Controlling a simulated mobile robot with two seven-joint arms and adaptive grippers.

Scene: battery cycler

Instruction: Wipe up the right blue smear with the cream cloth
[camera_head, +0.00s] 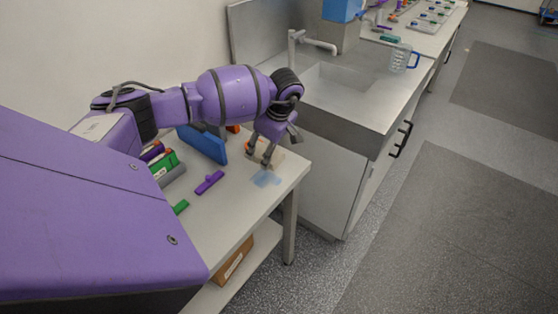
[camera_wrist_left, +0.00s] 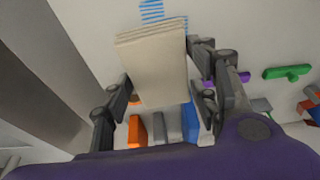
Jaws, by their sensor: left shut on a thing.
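My left gripper (camera_head: 264,158) is over the table near its right end, pointing down. It is shut on the cream cloth (camera_wrist_left: 155,62), a folded block held between its two fingers in the left wrist view. In the head view the cloth (camera_head: 278,160) shows only partly behind the fingers. A blue smear (camera_head: 266,179) lies on the tabletop just in front of the gripper, near the table's edge. In the left wrist view the smear (camera_wrist_left: 151,11) shows as blue stripes just beyond the cloth's far edge. My right gripper is not in view.
A blue upright panel (camera_head: 203,143), a purple piece (camera_head: 209,182) and green parts (camera_head: 166,162) stand or lie left of the gripper. The table (camera_head: 232,215) is bare in front of them. A steel sink counter (camera_head: 345,85) stands beyond a gap.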

